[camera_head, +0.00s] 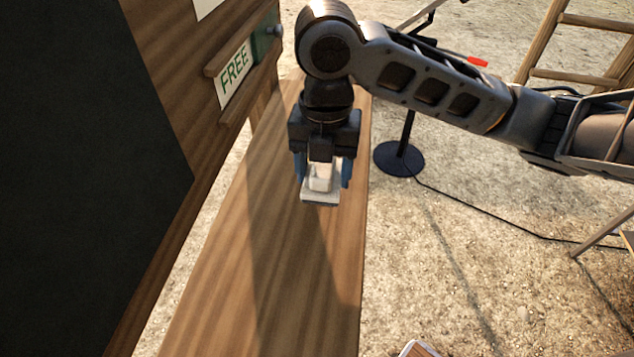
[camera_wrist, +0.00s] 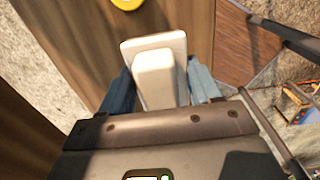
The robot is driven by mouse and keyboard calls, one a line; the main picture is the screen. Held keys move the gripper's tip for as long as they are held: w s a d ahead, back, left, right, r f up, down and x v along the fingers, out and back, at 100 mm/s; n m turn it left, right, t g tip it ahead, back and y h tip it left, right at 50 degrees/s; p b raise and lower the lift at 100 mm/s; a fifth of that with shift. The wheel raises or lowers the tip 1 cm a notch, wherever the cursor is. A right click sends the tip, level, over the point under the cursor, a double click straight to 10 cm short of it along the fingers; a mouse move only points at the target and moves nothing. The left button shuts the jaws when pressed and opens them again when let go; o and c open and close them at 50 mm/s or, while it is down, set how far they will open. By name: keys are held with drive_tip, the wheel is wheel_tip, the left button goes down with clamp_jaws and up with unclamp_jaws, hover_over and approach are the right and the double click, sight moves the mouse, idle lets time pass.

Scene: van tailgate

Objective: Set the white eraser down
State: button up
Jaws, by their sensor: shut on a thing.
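The white eraser (camera_head: 320,186) is a small block with a raised grip on a flat pad. My gripper (camera_head: 322,174) is shut on it, with one blue finger on each side. In the head view the eraser is over the long wooden plank (camera_head: 300,285); I cannot tell whether it touches the wood. In the wrist view the eraser (camera_wrist: 155,75) sits between the blue fingertips (camera_wrist: 157,88), with its pad showing beyond the grip.
A dark board (camera_head: 80,150) in a wooden frame stands left of the plank, with a "FREE" sign (camera_head: 235,73) on a ledge. A yellow round thing (camera_wrist: 127,3) lies on wood in the wrist view. A stand base (camera_head: 399,158) is on the ground at right. The plank's near part is clear.

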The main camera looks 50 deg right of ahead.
sight(317, 190)
drive_tip(key=shift+w+a+f, duration=0.3)
drive_tip(key=shift+a+f, duration=0.1)
drive_tip(key=shift+a, duration=0.05)
drive_tip(key=shift+f+p, duration=0.3)
drive_tip(key=shift+f, duration=1.65)
drive_tip(key=shift+f, duration=0.1)
drive_tip(key=o, duration=1.1)
wheel_tip(317, 190, up, 12)
drive_tip(key=shift+r+b, duration=0.15)
drive_tip(key=shift+b, duration=0.15)
